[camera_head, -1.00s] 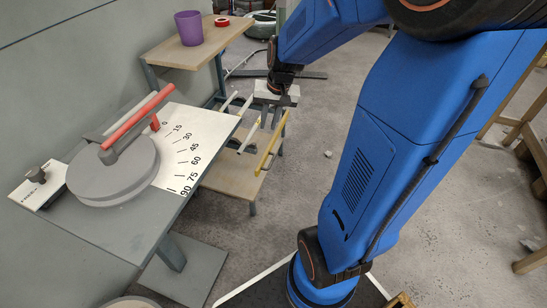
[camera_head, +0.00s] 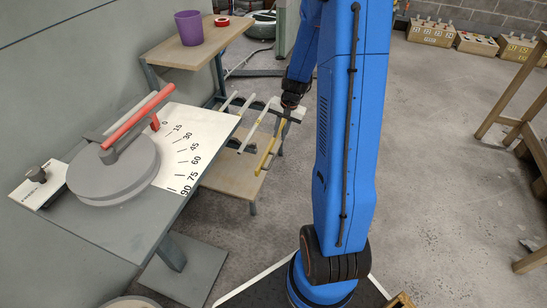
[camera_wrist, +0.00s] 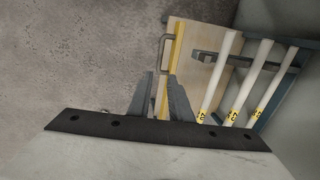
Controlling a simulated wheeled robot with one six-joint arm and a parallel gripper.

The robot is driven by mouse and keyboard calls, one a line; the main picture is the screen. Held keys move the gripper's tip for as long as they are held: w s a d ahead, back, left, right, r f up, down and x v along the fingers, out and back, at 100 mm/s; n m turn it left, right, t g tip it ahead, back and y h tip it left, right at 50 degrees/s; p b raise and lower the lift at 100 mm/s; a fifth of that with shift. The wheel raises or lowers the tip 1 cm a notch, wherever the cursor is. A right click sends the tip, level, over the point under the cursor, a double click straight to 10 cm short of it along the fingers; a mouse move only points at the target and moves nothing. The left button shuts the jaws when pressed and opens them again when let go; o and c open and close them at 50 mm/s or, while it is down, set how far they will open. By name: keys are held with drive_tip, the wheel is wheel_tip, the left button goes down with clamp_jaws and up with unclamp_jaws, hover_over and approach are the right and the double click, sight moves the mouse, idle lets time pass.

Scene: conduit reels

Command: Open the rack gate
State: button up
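The rack gate appears as a yellow bar (camera_head: 267,152) along the front right side of the rack in the head view. In the wrist view the yellow bar (camera_wrist: 178,45) runs down toward my fingers, with a grey loop handle (camera_wrist: 162,52) on its left side. My gripper (camera_wrist: 161,98) is open, its two grey fingers apart with the yellow bar showing beyond the gap. I cannot tell whether they touch it.
White conduits (camera_wrist: 240,85) with yellow labels lie in the rack beside the bar. A bending table with a red-handled lever (camera_head: 137,118) and angle scale stands at left. A shelf holds a purple cup (camera_head: 189,28) and red tape (camera_head: 222,21).

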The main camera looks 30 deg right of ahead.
sight(273, 160)
drive_tip(key=f, duration=0.5)
drive_tip(key=w+a+f, duration=0.1)
drive_tip(key=f, duration=0.4)
drive_tip(key=w+a+f, duration=0.1)
drive_tip(key=f, duration=0.4)
drive_tip(key=shift+w+f, duration=0.1)
drive_tip(key=shift+w, duration=0.05)
clamp_jaws()
